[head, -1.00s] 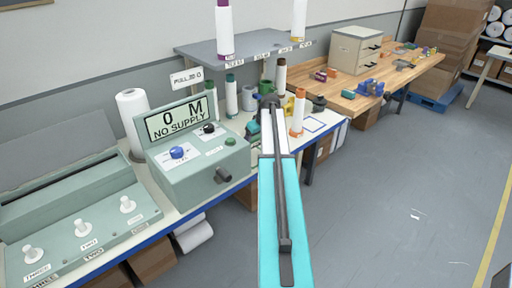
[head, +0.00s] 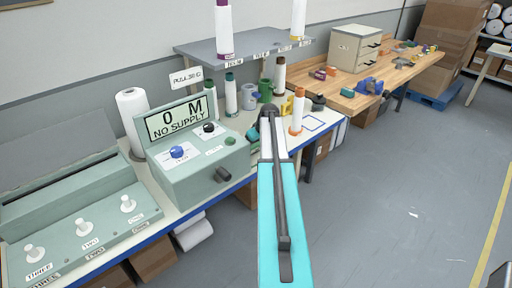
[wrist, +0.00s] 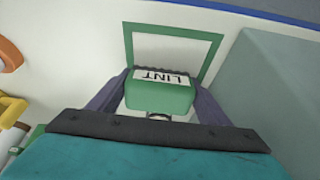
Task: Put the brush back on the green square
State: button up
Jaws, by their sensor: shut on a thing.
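The brush (wrist: 160,97) is a green block with a white label reading LINT, seen in the wrist view. My gripper (wrist: 157,92) is shut on it, one dark finger on each side. The green square (wrist: 214,48) is an outline on the pale bench top, just beyond the brush. The brush overlaps the near part of the outline in the picture; I cannot tell whether it touches the bench. In the head view my arm hides most of the gripper and the green square.
A grey-green machine (head: 200,165) reading NO SUPPLY stands left of my arm. An orange ring (wrist: 9,55) and a yellow piece (wrist: 10,108) lie at the wrist view's left.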

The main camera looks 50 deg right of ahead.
aim_at(256, 144)
jog(key=shift+f, duration=0.3)
jog(key=o, duration=1.7)
jog(key=shift+s+f, duration=0.1)
jog(key=shift+c, duration=0.2)
jog(key=shift+a, duration=0.15)
jog(key=shift+f, duration=0.1)
jog(key=shift+a, duration=0.1)
jog(key=shift+r, duration=0.5)
jog(key=v, duration=0.1)
jog(key=b+v, duration=0.2)
jog(key=v, duration=0.1)
jog(key=shift+d, duration=0.3)
jog(key=b+v, duration=0.2)
jog(key=v, duration=0.8)
jog(key=shift+d+f, duration=0.1)
